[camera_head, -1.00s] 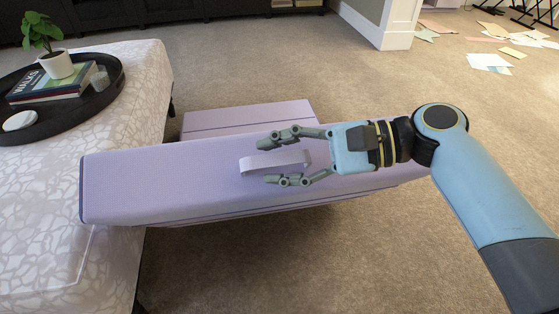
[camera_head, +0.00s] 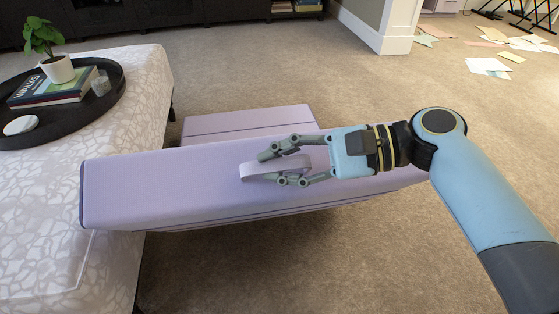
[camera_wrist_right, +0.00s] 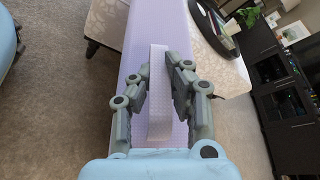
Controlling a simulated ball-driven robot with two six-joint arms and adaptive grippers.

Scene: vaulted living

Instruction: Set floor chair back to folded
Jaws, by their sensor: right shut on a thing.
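The lavender floor chair (camera_head: 150,185) stands on the carpet with its long back panel across the middle of the head view. Its lower part (camera_head: 240,122) shows behind the panel. A lavender strap handle (camera_head: 249,172) is on the panel's top edge. My right gripper (camera_head: 276,165) comes in from the right with its fingers closed around the strap. In the right wrist view the strap (camera_wrist_right: 159,90) runs between the two fingers of my right gripper (camera_wrist_right: 157,92). My left gripper is not in the head view.
A patterned white ottoman (camera_head: 60,230) stands at the left, close to the panel's left end. It holds a black round tray (camera_head: 95,108) with a potted plant (camera_head: 50,55), books and a white disc. Papers (camera_head: 487,67) lie scattered at the back right. Carpet in front is clear.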

